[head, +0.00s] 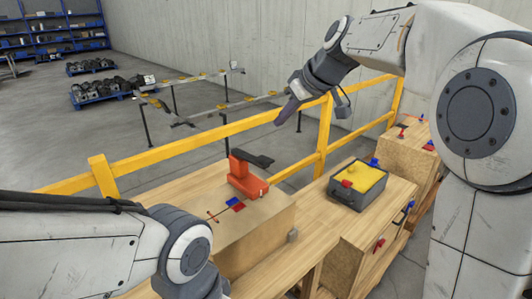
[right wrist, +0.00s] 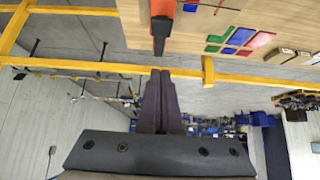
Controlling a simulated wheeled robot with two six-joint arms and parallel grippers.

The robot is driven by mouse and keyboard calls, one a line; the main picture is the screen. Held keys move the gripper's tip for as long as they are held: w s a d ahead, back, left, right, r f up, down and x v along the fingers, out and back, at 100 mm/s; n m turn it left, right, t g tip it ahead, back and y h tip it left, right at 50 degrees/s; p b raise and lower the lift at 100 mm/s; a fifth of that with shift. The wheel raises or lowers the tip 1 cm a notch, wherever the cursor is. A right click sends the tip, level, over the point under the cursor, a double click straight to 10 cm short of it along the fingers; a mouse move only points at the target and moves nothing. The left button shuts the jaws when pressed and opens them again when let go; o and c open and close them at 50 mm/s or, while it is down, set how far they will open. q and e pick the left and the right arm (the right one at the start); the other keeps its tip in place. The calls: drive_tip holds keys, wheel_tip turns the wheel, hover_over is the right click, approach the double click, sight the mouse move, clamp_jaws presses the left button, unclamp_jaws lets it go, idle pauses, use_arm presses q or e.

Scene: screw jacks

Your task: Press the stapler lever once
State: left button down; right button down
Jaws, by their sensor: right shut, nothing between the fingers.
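The orange stapler (head: 246,182) stands upright on a wooden block on the bench. Its black lever (head: 254,158) sticks out from its top toward the right and back. My right gripper (head: 281,119) is shut and empty, in the air above and beyond the lever, apart from it. In the right wrist view the shut fingers (right wrist: 160,88) point at the black lever (right wrist: 160,35) at the top, with a gap between them. A bit of the orange body (right wrist: 163,8) shows there. My left gripper is out of view; only my left arm shows at bottom left.
The yellow railing (head: 220,133) runs behind the bench, close below my right gripper. A grey box with a yellow top (head: 358,185) stands right of the stapler. Red and blue patches (head: 235,203) lie before the stapler. Another wooden block (head: 400,155) is farther right.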

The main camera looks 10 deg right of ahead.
drive_tip(key=shift+f, duration=0.1)
drive_tip(key=p, duration=0.2)
hover_over(260, 158)
drive_tip(key=s+d, duration=0.2)
drive_tip(key=s, duration=0.1)
drive_tip(key=f, duration=0.6)
drive_tip(key=shift+w+a+f, duration=0.2)
drive_tip(key=shift+w+f, duration=0.05)
drive_tip(key=shift+f, duration=0.15)
wheel_tip(260, 158, down, 4)
drive_tip(key=shift+w+r+p, duration=0.1)
drive_tip(key=shift+r+p, duration=0.05)
drive_tip(key=shift+p, duration=0.25)
drive_tip(key=shift+f, duration=0.6)
